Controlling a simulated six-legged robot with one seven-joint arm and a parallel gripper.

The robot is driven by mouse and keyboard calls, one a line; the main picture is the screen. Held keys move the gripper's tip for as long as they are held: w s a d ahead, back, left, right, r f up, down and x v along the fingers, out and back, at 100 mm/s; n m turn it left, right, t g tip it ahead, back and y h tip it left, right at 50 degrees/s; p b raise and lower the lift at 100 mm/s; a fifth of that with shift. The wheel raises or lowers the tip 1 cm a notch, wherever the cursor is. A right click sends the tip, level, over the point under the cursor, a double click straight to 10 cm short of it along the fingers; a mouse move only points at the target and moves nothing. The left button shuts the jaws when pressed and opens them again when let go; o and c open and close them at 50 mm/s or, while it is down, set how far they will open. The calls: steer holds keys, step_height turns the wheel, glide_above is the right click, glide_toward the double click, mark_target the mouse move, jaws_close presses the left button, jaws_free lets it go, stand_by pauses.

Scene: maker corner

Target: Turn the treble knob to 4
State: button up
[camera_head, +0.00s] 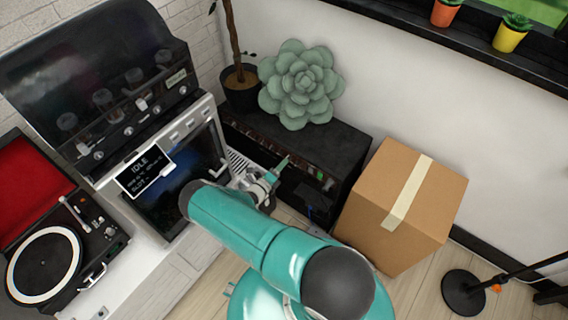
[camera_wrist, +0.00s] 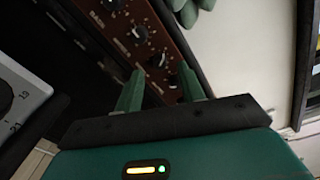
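The amplifier (camera_head: 300,137) is a black box on the floor against the wall. Its brown control panel (camera_wrist: 165,20) carries a row of dark knobs with pale marks. The upper knob (camera_wrist: 115,5) has a label that looks like "BASS". A middle knob (camera_wrist: 137,33) sits below it. A lower knob (camera_wrist: 158,59), likely the treble knob, lies between my fingertips in the wrist view; its label and setting are too small to read. My gripper (camera_wrist: 160,69) is open, with green fingers apart and nothing held. In the head view my gripper (camera_head: 281,166) is at the amplifier's front.
A cardboard box (camera_head: 400,205) stands close on the right. A black stand base (camera_head: 463,292) is lower right.

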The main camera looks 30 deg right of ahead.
steer(key=v, duration=1.1)
steer(key=shift+a, duration=0.2)
steer(key=shift+s, duration=0.15)
